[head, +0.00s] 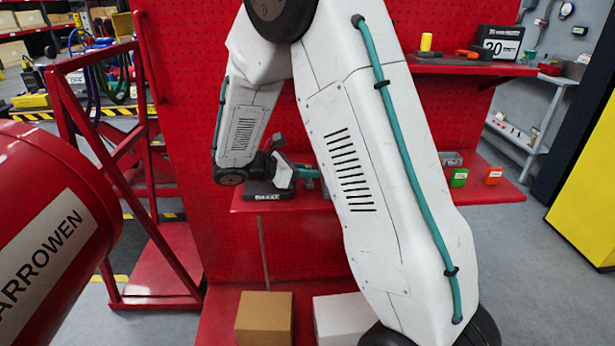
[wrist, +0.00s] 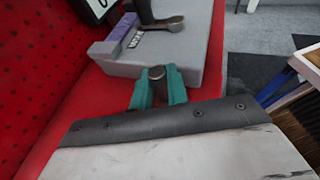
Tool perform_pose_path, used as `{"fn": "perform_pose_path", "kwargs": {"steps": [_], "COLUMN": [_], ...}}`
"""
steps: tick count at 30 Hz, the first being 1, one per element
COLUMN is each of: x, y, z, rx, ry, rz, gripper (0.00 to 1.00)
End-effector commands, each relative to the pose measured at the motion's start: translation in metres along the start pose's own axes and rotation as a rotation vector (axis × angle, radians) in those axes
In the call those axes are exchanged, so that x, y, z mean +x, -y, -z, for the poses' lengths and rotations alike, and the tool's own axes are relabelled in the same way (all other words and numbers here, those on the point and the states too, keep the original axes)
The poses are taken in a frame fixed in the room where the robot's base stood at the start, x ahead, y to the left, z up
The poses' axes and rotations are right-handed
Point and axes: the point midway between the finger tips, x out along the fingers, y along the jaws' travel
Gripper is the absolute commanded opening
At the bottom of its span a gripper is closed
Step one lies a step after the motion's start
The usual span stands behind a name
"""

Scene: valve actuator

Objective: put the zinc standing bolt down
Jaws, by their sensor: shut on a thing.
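In the wrist view, the teal fingers of my gripper (wrist: 157,90) are shut on the zinc standing bolt. Only the round, dull grey-brown top of the bolt (wrist: 157,73) shows between them; its lower part is hidden. The fingers are over the red shelf (wrist: 95,100), close to the near side of a grey block (wrist: 190,65). I cannot tell whether the bolt touches the shelf or the block. In the head view, the teal fingertips of my gripper (head: 308,172) are just above the shelf, partly behind my arm, and the bolt cannot be made out.
A lever-like metal part (wrist: 160,22) and a purple piece (wrist: 112,45) are on the grey block. Green (head: 459,177) and orange-red (head: 493,176) bins sit on the shelf's right. Cardboard (head: 264,315) and white (head: 340,316) boxes stand below. A red drum (head: 60,200) is at left.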

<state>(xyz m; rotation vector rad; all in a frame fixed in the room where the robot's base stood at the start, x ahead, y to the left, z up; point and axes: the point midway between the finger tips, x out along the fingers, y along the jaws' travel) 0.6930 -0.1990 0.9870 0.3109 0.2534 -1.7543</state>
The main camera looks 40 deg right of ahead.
Motion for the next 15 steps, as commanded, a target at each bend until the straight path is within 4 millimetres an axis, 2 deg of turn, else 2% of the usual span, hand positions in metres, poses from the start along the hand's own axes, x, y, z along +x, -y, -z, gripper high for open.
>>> {"fn": "perform_pose_path", "kwargs": {"steps": [3, 13, 14, 15], "x": [0.005, 0.0059, 0.0059, 0.0058], "y": [0.0, 0.0002, 0.0002, 0.0002], "z": [0.0142, 0.0168, 0.0168, 0.0165], "rx": [-0.001, 0.0, 0.0, 0.0], "ry": [0.001, 0.001, 0.0, 0.0], "rz": [0.0, -0.001, -0.001, -0.001], "gripper": [0.0, 0.0, 0.21, 0.25]}}
